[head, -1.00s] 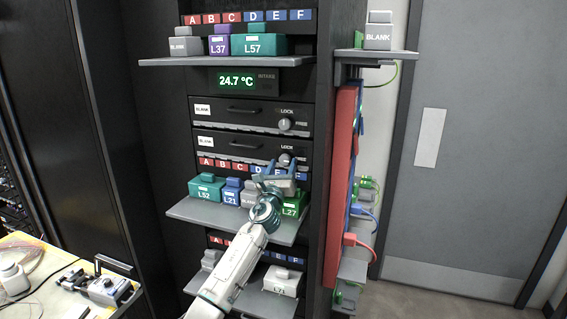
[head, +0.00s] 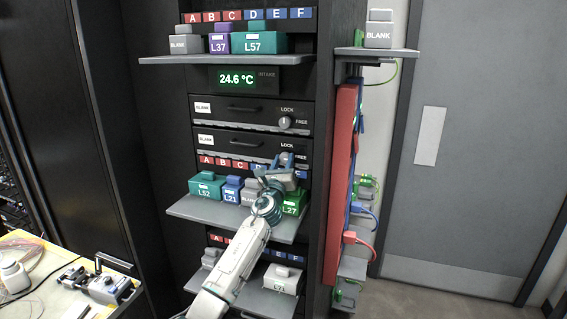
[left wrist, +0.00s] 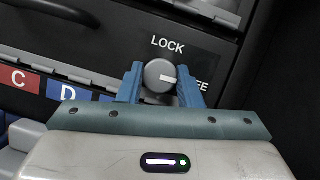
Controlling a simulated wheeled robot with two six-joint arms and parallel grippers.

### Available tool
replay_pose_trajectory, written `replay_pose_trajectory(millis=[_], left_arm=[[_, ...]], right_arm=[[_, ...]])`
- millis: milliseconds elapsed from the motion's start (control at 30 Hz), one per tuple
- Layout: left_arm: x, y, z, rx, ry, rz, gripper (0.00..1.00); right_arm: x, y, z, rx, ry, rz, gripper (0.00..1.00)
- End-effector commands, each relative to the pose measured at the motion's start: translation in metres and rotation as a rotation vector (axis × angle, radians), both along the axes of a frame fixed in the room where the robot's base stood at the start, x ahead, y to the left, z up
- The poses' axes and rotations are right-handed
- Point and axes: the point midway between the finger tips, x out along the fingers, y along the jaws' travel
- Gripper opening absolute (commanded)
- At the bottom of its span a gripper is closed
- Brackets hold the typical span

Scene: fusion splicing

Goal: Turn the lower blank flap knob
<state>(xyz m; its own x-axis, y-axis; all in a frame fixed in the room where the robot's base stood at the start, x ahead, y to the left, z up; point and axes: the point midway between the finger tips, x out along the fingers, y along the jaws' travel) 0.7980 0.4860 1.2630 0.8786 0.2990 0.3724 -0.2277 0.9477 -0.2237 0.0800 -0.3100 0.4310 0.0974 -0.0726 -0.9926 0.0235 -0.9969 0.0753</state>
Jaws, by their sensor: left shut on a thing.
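The lower blank flap (head: 222,143) is a black panel with a BLANK label and a handle, in the middle of the rack. Its round grey knob (left wrist: 159,75) sits between the two blue fingers of my left gripper (left wrist: 161,84) in the left wrist view. In the head view my left gripper (head: 286,160) reaches up to the flap's right end and covers most of the knob. It is shut on the knob. My right gripper is not in view.
The upper blank flap (head: 222,110) with its own knob (head: 286,122) is just above. Below the gripper, a grey shelf (head: 205,213) carries several modules, including green L27 (head: 291,209). A red vertical panel (head: 340,190) stands at the right.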

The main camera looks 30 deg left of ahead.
Motion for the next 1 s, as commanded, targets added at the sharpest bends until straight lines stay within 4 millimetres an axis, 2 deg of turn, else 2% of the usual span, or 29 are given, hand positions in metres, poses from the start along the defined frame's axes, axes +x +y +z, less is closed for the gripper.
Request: replay_pose_trajectory(millis=[267, 1000], left_arm=[[0.0002, -0.0013, 0.0007, -0.152, -0.038, -0.001, 0.09], [0.0008, -0.0035, 0.0035, -0.827, -0.199, 0.001, 0.09]], right_arm=[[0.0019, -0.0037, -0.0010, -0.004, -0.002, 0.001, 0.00], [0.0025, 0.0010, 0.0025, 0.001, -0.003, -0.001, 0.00]])
